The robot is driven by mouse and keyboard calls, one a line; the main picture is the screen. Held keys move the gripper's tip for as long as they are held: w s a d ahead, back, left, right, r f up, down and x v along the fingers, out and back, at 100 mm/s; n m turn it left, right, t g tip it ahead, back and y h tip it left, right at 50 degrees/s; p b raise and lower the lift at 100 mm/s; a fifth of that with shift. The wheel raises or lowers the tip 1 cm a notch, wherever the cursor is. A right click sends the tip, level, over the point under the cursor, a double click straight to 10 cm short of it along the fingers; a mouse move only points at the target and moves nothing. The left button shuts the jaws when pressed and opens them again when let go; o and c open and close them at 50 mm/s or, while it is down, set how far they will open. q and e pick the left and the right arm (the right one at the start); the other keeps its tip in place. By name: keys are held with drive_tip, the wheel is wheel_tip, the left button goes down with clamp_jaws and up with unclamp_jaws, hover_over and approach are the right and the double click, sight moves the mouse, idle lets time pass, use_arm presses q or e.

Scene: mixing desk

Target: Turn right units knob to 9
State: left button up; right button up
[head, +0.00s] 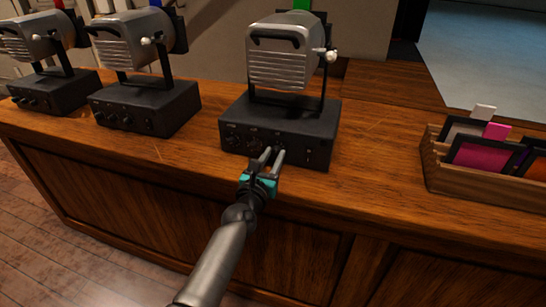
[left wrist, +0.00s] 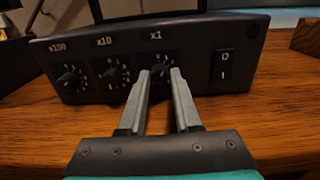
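The right unit's black control box (head: 313,150) stands on the wooden desk under a grey metal housing. In the left wrist view its front panel has three knobs marked x100 (left wrist: 71,80), x10 (left wrist: 115,75) and x1. The units knob, x1 (left wrist: 160,71), is partly hidden by my left finger tips. My left gripper (head: 272,154) points at the panel. It also shows in the left wrist view (left wrist: 164,76), its two fingers apart in front of the x1 knob. I cannot tell whether they touch it. The knob's pointer setting is not readable. My right gripper is not in view.
A rocker switch (left wrist: 225,70) marked O and I sits right of the x1 knob. Two similar units, middle (head: 146,106) and left (head: 55,91), stand to the left. A wooden rack (head: 475,182) with colored cards stands at the right. Bare desk lies between.

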use_arm(q)
clamp_jaws()
drive_tip(key=shift+m, duration=0.3)
